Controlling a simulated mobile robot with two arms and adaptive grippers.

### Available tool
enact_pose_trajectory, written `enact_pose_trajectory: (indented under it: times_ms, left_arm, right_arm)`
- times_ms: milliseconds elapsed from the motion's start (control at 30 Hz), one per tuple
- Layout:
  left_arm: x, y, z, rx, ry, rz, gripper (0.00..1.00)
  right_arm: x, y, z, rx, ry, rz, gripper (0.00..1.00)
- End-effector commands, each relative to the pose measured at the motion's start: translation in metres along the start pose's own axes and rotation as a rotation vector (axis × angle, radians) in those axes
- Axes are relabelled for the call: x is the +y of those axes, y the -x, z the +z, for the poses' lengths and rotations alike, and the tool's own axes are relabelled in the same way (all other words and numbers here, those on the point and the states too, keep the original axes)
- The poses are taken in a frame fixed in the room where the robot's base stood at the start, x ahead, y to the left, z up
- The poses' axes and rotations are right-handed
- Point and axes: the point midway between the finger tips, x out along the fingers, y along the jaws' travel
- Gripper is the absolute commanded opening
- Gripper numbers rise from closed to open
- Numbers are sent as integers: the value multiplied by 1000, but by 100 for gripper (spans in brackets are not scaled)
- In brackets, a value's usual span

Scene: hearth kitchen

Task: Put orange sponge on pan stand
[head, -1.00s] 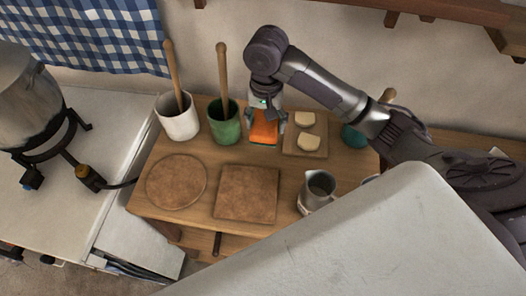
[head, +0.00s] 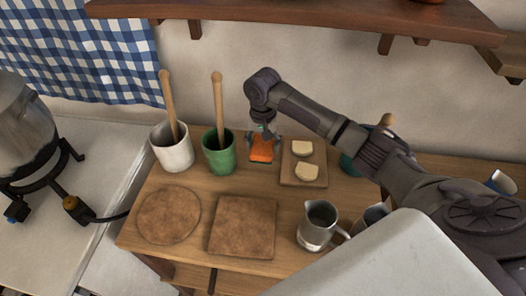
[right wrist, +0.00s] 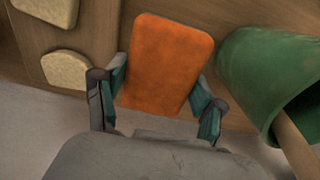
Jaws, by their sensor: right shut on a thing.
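The orange sponge (head: 261,152) is between the fingers of my right gripper (head: 264,138), just right of the green cup. In the right wrist view the sponge (right wrist: 167,65) fills the space between the two fingers of the gripper (right wrist: 160,88), which is shut on it. I cannot tell whether the sponge touches the table. A round brown mat (head: 169,215) and a square brown mat (head: 242,226) lie bare at the table's front; I cannot tell whether either is the pan stand. My left gripper is not in view.
A white cup (head: 172,153) and a green cup (head: 219,157) hold wooden handles. A board (head: 303,180) with two pale pieces is right of the sponge. A metal jug (head: 318,226) stands at front right. A pot (head: 24,130) stands on a black burner at left.

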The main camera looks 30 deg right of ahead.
Motion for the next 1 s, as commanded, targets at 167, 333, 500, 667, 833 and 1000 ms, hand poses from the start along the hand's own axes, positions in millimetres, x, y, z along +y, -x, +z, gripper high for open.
enact_pose_trajectory:
  times_ms: [167,333,500,667,833,1000]
  left_arm:
    - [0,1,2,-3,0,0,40]
    - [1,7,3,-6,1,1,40]
    - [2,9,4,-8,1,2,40]
    - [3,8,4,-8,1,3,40]
    - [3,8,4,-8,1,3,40]
    - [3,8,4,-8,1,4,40]
  right_arm:
    - [-2,-7,-10,0,1,-1,37]
    - [0,-29,-10,-2,0,3,37]
    - [-1,-46,-10,1,1,0,37]
    - [-1,-47,-10,2,1,-1,37]
    - [-1,-49,-10,1,1,0,37]
    - [-1,-49,-10,1,1,0,91]
